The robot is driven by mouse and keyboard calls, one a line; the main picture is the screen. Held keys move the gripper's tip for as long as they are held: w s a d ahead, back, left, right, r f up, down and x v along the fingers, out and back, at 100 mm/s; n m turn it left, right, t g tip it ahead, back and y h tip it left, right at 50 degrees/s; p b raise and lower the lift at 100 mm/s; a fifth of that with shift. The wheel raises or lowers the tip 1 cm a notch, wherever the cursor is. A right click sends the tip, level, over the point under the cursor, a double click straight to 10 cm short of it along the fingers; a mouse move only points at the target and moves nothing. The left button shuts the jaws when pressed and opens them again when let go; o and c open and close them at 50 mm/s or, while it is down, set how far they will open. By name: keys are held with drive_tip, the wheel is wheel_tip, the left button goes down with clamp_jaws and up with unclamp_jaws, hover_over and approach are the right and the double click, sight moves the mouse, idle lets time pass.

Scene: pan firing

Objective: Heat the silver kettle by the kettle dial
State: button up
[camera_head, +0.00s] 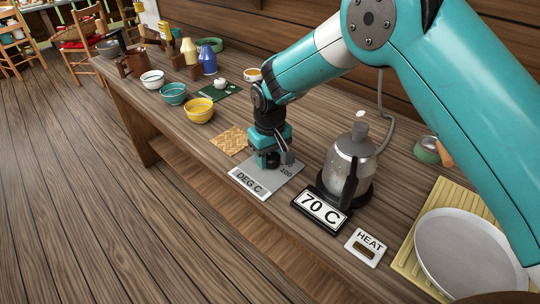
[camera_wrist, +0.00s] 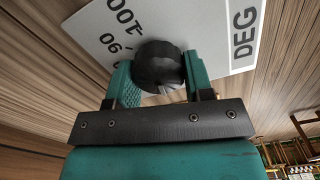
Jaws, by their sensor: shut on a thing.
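The silver kettle (camera_head: 347,170) stands upright on its dark base on the wooden counter, right of my gripper. A display in front of it (camera_head: 322,208) reads "70 C". The kettle dial's grey plate (camera_head: 249,181), marked "DEG C" and "100", lies left of the kettle. In the wrist view the plate (camera_wrist: 200,25) also shows "90". My gripper (camera_head: 268,160) points down over the plate. In the wrist view my gripper (camera_wrist: 160,80) is shut on the black dial knob (camera_wrist: 158,65), one finger on each side. The knob's pointer is hidden.
A white "HEAT" panel (camera_head: 366,247) lies right of the display. A woven coaster (camera_head: 229,141) and a yellow bowl (camera_head: 199,110) are left of the dial. A grey cord (camera_head: 387,125) runs behind the kettle.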

drive_tip(key=o, duration=0.9)
drive_tip(key=shift+r, duration=0.1)
wheel_tip(320, 180, up, 17)
drive_tip(key=shift+r+b, duration=0.15)
drive_tip(key=shift+b, duration=0.6)
drive_tip(key=s+d+r+y, duration=0.1)
drive_tip(key=s+d+r, duration=0.2)
drive_tip(key=s+d, duration=0.3)
drive_tip(key=s+d+r+y, duration=0.1)
drive_tip(key=s+d+r, duration=0.25)
drive_tip(key=s, duration=0.35)
drive_tip(key=s+d+f, duration=0.1)
drive_tip(key=s, duration=0.4)
drive_tip(key=s+d+f+y, duration=0.1)
drive_tip(key=s, duration=0.5)
drive_tip(key=s+d+y, duration=0.1)
drive_tip(key=s+d, duration=0.1)
drive_tip(key=s, duration=0.3)
drive_tip(key=shift+s+f+n, duration=0.15)
drive_tip(key=shift+f+n, duration=0.25)
